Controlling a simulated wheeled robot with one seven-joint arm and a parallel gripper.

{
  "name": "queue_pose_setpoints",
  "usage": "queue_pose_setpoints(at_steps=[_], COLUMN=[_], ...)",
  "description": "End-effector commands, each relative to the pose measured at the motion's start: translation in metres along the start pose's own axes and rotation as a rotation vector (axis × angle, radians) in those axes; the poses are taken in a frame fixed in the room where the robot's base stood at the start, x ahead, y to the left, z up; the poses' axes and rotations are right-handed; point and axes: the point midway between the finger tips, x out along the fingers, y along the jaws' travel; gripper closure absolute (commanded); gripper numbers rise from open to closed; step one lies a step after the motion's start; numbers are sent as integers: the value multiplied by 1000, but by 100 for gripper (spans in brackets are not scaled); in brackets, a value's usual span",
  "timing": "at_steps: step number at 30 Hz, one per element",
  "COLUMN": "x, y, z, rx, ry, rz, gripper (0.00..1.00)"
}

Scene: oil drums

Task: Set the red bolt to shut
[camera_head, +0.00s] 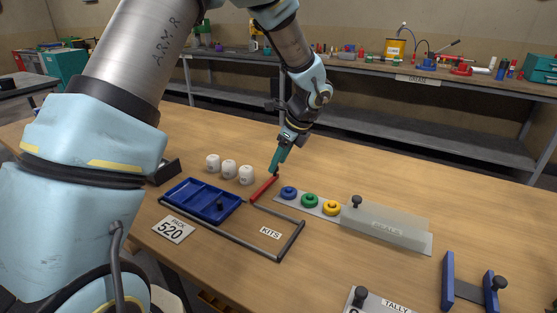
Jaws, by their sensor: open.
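The gap between the fingers is too small to make out. I cannot tell whether they touch the bar, and they partly hide its end.
Three white pots (229,168) stand left of the gripper. Blue, green and yellow rings (310,201) sit on a plate to the right, beside a SEALS cover (385,224) with a black knob. A blue-ended holder (470,290) and TALLY plate (385,303) are in front.

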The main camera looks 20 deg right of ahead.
Motion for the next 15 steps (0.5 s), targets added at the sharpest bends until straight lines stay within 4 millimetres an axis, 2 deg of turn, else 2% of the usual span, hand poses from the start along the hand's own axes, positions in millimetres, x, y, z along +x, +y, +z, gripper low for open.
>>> queue_pose_setpoints(at_steps=[4,11,15], x=[8,8,8], y=[1,0,0], z=[0,0,0], rx=[-1,-1,-1], ry=[0,0,0], rz=[2,1,0], gripper=[42,42,54])
